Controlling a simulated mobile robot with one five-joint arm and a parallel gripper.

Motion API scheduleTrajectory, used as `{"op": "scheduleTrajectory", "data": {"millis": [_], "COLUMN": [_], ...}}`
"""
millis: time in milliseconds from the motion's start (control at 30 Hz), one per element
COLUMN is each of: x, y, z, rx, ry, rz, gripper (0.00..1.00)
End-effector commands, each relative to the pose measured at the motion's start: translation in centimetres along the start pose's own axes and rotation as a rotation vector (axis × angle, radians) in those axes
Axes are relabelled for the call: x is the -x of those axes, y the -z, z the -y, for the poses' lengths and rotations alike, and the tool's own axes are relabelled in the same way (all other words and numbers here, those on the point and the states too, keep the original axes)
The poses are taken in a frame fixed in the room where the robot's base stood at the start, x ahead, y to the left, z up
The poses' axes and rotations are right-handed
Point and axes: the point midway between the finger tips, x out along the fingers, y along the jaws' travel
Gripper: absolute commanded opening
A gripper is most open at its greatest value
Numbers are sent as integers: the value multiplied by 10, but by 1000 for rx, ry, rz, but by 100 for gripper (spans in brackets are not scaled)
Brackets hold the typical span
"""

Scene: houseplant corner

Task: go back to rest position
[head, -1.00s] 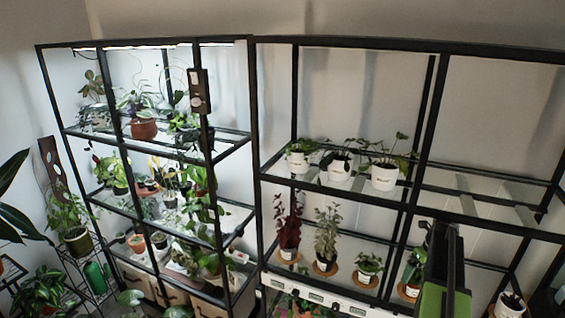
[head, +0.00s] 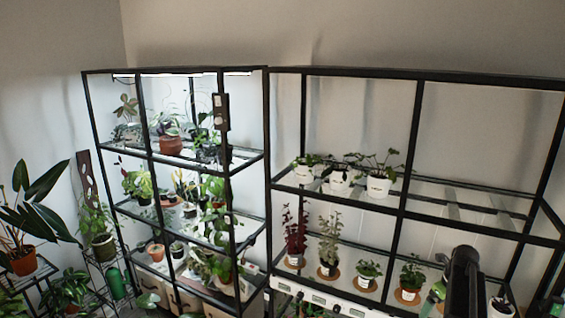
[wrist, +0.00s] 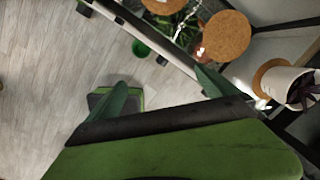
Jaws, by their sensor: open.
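My gripper (wrist: 160,88) is open and empty in the wrist view. Its two green fingers stand wide apart, over the grey floor on the left and beside the shelf edge on the right. In the head view my dark arm rises at the lower right, in front of the right shelf's lower level, and the fingertips cannot be made out there. A bare cork coaster (wrist: 226,36) lies just beyond the right finger. A white pot (wrist: 288,84) with a dark plant stands on another coaster at the right edge.
The black right shelf (head: 400,214) holds white pots (head: 378,187) above and several potted plants on cork coasters below. The left shelf (head: 250,160) is crowded with plants. A large-leaved plant (head: 26,262) stands at far left. Grey floor (wrist: 50,70) is open on the wrist view's left.

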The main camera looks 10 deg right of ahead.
Motion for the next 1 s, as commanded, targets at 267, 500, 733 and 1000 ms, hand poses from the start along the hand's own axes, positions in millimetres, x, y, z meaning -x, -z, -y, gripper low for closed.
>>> {"op": "scheduleTrajectory", "data": {"millis": [267, 500, 733, 1000], "x": [-10, -20, -34, -42], "y": [-28, -54, -71, -59], "z": [-61, -139, -265, -405], "rx": [356, 848, 1651, 2683], "ry": [-16, -41, -95, -190], "rz": [-15, -31, -43, -27], "gripper": [97, 97, 97, 97]}}
